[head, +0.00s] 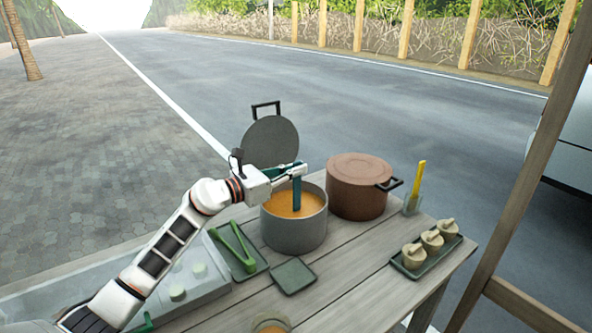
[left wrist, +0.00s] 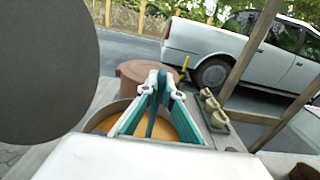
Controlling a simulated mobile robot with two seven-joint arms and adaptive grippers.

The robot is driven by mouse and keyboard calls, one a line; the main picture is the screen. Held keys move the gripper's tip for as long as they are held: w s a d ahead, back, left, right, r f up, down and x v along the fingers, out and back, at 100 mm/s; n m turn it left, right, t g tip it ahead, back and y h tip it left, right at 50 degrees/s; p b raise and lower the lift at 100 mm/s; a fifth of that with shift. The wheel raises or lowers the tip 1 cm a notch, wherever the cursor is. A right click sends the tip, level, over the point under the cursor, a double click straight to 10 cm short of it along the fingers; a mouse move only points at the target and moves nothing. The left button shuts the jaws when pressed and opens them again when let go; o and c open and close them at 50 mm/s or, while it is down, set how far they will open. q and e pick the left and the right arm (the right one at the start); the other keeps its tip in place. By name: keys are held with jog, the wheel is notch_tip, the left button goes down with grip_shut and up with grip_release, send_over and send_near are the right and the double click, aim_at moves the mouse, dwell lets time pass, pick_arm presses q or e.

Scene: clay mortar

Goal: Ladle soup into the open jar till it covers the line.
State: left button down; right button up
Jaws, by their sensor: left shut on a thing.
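A grey pot (head: 294,238) of orange soup (head: 288,205) stands on the wooden table. My left gripper (head: 298,172) is above the pot, shut on the upright dark teal handle of the ladle (head: 297,196). The handle runs down into the soup, and the ladle's bowl is hidden there. In the left wrist view the teal fingers close on the handle (left wrist: 152,104) with the soup (left wrist: 165,131) behind. A glass jar (head: 270,322) with orange-brown content or tint shows at the bottom edge, cut off; its fill line cannot be seen. My right gripper is not in view.
A round grey lid (head: 271,145) stands behind the pot. A brown lidded pot (head: 358,190) sits close right. A glass with a yellow utensil (head: 413,205), a tray of three cups (head: 427,265), green tongs (head: 235,247) on a tray, and a small square plate (head: 293,276) surround it.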

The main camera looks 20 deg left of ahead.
aim_at(296, 162)
pick_arm(q)
jog(key=shift+r, duration=0.1)
jog(key=shift+r+p, duration=0.45)
jog(key=shift+r, duration=0.3)
jog(key=shift+r+p, duration=1.05)
jog(key=shift+r, duration=0.3)
jog(key=shift+r+p, duration=2.95)
jog(key=shift+r, duration=0.45)
jog(key=shift+f, duration=0.1)
